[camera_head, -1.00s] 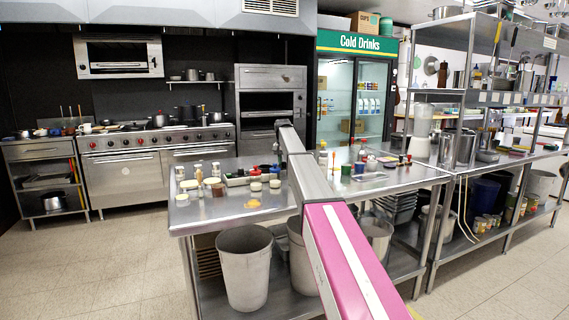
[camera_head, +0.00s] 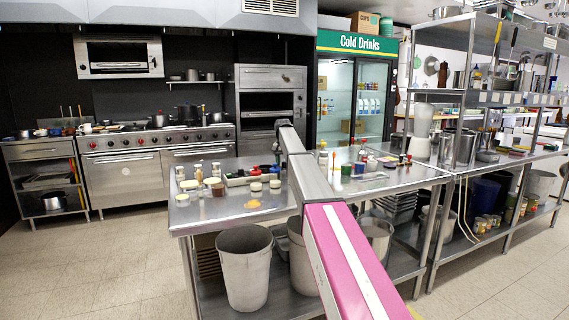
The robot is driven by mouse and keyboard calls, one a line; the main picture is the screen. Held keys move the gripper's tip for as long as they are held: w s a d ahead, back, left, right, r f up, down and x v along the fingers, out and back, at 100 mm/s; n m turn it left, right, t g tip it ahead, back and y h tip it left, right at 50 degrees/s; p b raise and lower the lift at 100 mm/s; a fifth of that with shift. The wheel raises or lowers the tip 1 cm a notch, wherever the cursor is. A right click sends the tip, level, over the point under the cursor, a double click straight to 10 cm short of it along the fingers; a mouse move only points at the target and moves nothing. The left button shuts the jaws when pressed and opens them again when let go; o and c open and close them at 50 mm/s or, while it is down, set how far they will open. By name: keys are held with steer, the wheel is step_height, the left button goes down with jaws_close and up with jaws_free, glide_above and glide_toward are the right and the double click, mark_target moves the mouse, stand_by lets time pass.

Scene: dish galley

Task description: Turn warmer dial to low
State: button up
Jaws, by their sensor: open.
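I cannot pick out a dial marked as the warmer's in the head view. A tall steel unit (camera_head: 270,78) with stacked compartments stands against the back wall, left of the drinks fridge. Any control on it is too small to read. My arm reaches from the lower right up to the middle of the view, over the steel table. A dark part of it hangs beyond the bend. My gripper cannot be made out there.
A steel table (camera_head: 225,212) with jars and bottles stands in front of me, with bins (camera_head: 243,268) on its lower shelf. Steel shelving (camera_head: 500,98) is at the right. A Cold Drinks fridge (camera_head: 353,42) stands behind. The floor (camera_head: 90,270) at left is clear.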

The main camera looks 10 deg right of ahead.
steer(key=shift+r, duration=0.1)
step_height(320, 180, up, 11)
steer(key=shift+a+f, duration=0.2)
steer(key=shift+a, duration=0.05)
steer(key=shift+w, duration=0.1)
